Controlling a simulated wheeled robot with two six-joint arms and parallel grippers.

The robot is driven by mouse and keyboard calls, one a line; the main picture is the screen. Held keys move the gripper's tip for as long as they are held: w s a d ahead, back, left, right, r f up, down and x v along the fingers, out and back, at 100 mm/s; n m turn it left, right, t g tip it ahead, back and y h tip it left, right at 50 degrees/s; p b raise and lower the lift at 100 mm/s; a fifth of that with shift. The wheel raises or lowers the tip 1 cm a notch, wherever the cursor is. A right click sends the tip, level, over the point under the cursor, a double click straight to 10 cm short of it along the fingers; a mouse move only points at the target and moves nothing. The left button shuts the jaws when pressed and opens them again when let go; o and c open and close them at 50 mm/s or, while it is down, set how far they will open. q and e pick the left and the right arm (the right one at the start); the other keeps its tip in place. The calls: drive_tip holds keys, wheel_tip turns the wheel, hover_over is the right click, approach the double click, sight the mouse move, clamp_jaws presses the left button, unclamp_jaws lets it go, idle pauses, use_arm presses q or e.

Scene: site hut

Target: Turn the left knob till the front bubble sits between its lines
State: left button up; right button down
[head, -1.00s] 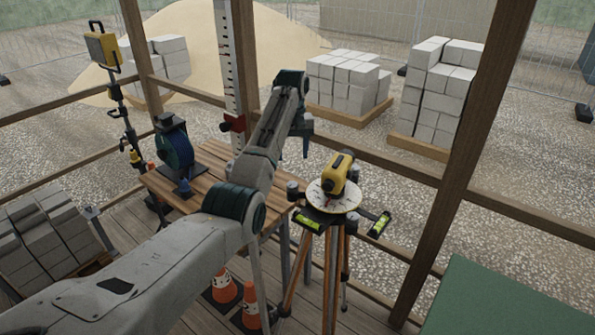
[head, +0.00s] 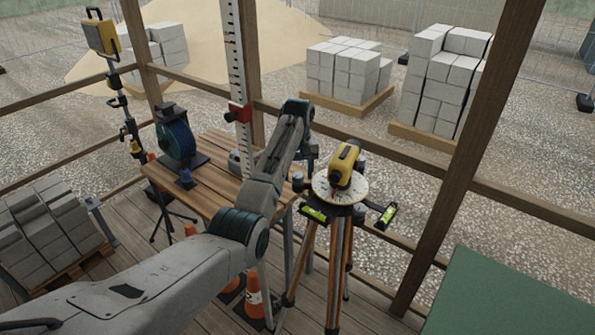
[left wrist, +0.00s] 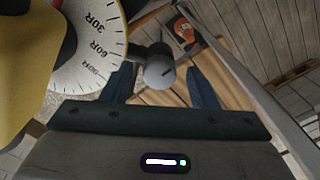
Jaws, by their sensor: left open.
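A yellow level (head: 345,163) sits on a round white dial (head: 326,189) on a tripod (head: 336,262). The front vial (head: 314,214) is green; its bubble is too small to place against its lines. A second green vial (head: 387,215) is to the right. The left knob (head: 298,182) is grey, at the dial's left side. My left gripper (head: 309,165) is just above it, open. In the left wrist view the knob's round grey top (left wrist: 158,73) shows between the open fingers (left wrist: 161,86), with gaps on both sides. My right gripper is not in view.
A slatted wooden table (head: 225,180) with a blue reel (head: 177,142) stands left of the tripod. An orange cone (head: 253,297) stands on the floor near the tripod legs. A wooden post (head: 470,150) rises to the right, with a green surface (head: 510,295) in front.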

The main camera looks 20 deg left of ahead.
use_arm(q)
drive_tip(key=c, duration=1)
drive_tip(key=shift+m, duration=0.3)
drive_tip(key=m, duration=0.5)
drive_tip(key=shift+m, duration=0.3)
drive_tip(key=m, duration=0.5)
drive_tip(key=shift+m, duration=0.4)
drive_tip(key=o, duration=1)
drive_tip(key=shift+w, duration=0.1)
